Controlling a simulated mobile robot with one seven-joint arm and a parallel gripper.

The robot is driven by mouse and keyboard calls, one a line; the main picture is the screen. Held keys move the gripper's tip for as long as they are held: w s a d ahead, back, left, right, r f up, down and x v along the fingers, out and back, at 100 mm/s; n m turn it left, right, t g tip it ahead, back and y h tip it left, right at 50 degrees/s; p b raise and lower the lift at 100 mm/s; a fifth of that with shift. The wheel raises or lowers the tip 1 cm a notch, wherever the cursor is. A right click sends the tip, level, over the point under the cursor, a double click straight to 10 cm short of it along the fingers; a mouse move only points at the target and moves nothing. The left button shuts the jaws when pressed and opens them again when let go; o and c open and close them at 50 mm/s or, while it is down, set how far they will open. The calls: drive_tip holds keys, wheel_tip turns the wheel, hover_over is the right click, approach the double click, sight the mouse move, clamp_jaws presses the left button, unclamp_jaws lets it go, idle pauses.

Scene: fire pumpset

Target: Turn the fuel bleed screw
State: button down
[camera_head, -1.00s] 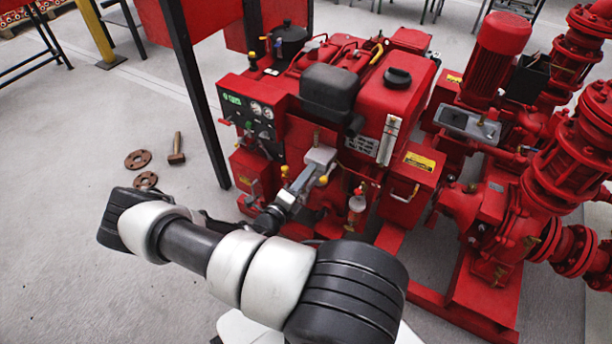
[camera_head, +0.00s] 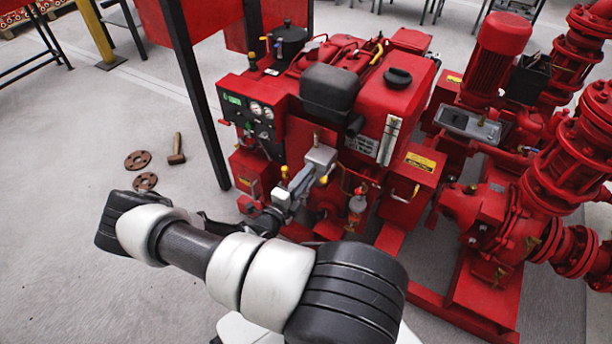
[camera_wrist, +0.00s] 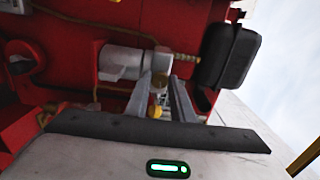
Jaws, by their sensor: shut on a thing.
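A yellow part (camera_wrist: 155,108) shows lower down between the fingers. In the head view my gripper (camera_head: 302,178) reaches the front of the engine beside a grey metal block (camera_head: 321,157). The screw itself is too small and covered to make out there.
The red engine (camera_head: 397,100) stands beyond my arm, with a gauge panel (camera_head: 250,113) on its left. A dark post (camera_head: 197,90) stands left of the engine. Red pump pipes (camera_head: 570,180) fill the right.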

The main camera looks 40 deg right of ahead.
drive_tip(key=c, duration=1.8)
unclamp_jaws()
drive_tip(key=p+v, duration=0.2)
drive_tip(key=v, duration=1.5)
drive_tip(key=shift+a, duration=0.25)
drive_tip(key=shift+r, duration=0.1)
